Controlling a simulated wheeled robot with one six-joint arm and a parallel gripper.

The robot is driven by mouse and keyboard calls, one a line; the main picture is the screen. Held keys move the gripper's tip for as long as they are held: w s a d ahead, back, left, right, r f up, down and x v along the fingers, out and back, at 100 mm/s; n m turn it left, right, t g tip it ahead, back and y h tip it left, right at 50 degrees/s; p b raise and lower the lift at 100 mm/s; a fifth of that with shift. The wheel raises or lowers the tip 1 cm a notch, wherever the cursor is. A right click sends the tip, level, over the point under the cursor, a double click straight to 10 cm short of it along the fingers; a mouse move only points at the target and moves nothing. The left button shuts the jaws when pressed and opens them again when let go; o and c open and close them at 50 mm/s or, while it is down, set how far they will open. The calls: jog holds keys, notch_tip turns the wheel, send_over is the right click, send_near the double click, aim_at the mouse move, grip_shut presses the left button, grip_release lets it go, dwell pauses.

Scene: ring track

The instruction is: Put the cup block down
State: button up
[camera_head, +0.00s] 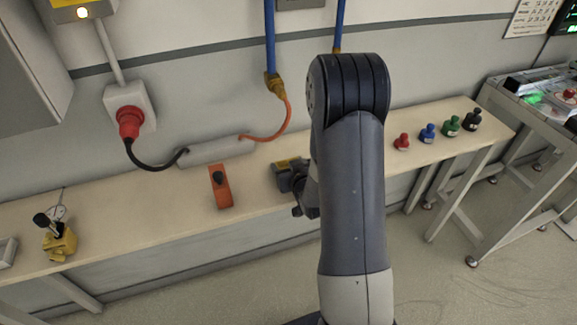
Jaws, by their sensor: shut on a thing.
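I cannot tell whether the block touches the bench top.
The long bench (130,212) runs along the wall. An orange block (222,190) with a dark knob stands left of my gripper, and a yellow dial stand (59,242) farther left. Several small coloured pieces (428,133) stand at right. A grey power box (217,151) lies behind.

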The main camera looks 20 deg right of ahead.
jog(key=shift+f, duration=0.25)
jog(key=o, duration=0.7)
jog(key=shift+r, duration=0.1)
jog(key=shift+r, duration=0.1)
